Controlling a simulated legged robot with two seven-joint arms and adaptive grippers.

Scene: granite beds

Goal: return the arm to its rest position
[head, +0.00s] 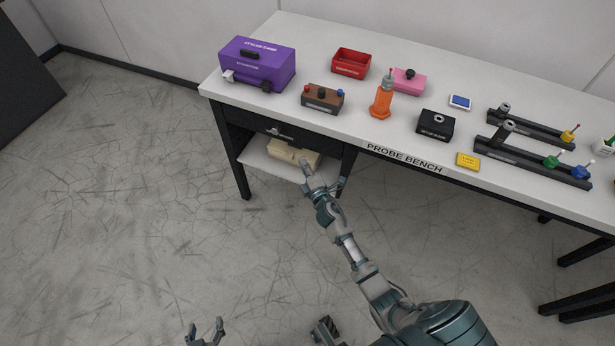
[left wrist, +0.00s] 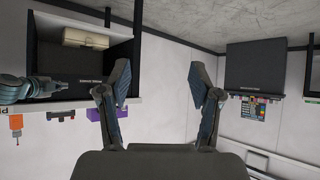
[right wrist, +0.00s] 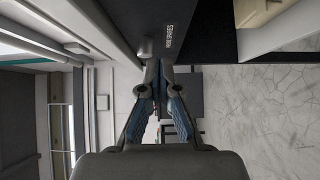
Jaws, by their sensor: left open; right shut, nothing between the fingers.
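My left gripper (head: 207,332) is open and empty above the floor at the bottom edge of the head view; its spread fingers also show in the left wrist view (left wrist: 157,82). My right arm reaches out to the bench, and its gripper (head: 306,167) is at the bench's left end, in front of the lower shelf and below the drawer front. In the right wrist view the right gripper's fingers (right wrist: 158,72) are together with nothing between them. The drawer's dark front (right wrist: 195,35) and its knob (right wrist: 145,48) are close beside the fingertips; contact cannot be told.
The white probe bench (head: 300,45) bears a purple case (head: 262,65), a red tray (head: 351,63), an orange tool (head: 382,98), a black block (head: 436,123) and several fixtures. A cream box (head: 285,153) lies on the shelf (head: 255,158) below. The floor left of the bench is clear.

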